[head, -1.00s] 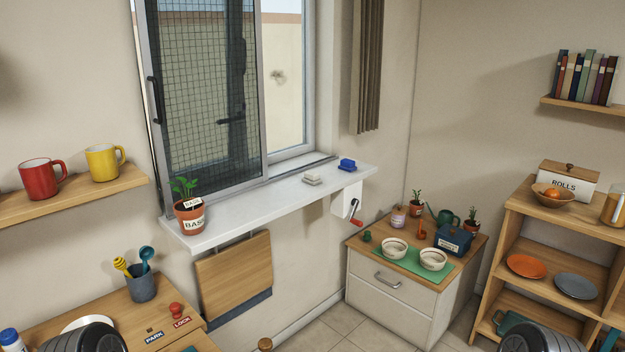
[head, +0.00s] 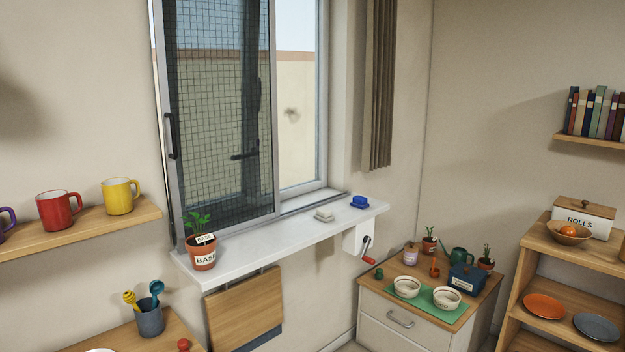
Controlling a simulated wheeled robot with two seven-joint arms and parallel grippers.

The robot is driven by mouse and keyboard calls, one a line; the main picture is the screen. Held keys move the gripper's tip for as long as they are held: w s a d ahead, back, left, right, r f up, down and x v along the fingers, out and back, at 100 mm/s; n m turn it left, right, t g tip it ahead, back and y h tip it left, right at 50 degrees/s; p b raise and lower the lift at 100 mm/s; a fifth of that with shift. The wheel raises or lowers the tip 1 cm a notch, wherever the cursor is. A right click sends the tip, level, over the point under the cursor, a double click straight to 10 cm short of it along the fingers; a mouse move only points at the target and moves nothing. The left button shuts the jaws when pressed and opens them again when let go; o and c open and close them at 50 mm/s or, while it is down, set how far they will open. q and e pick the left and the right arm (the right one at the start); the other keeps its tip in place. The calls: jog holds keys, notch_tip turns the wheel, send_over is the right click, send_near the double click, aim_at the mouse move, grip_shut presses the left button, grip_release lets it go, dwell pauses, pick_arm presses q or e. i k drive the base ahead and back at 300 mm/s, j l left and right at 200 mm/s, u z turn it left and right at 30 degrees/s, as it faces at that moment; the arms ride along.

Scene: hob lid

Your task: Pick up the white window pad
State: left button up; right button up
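The white window pad (head: 324,215) is a small pale block lying on the white window sill (head: 290,239), in front of the window. A similar blue pad (head: 359,202) lies to its right on the same sill. Neither of my grippers shows in the head view, so I cannot see whether they are open or shut.
A basil pot (head: 203,250) stands at the sill's left end. A crank box (head: 358,240) with a red handle hangs below its right end. A folded wooden board (head: 245,308) hangs under the sill. A cabinet with bowls (head: 408,287) stands at right.

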aim_at(323, 214)
jog(key=i+l, duration=0.6)
jog(key=l, duration=0.15)
jog(key=i+l+u, duration=0.1)
jog(key=i+l, duration=0.5)
jog(key=l, duration=0.2)
jog(key=i+l+u, duration=0.1)
jog(key=i+l, duration=0.45)
jog(key=l, duration=0.3)
jog(key=i+l, duration=0.3)
jog(key=l+u, duration=0.05)
jog(key=l, duration=0.05)
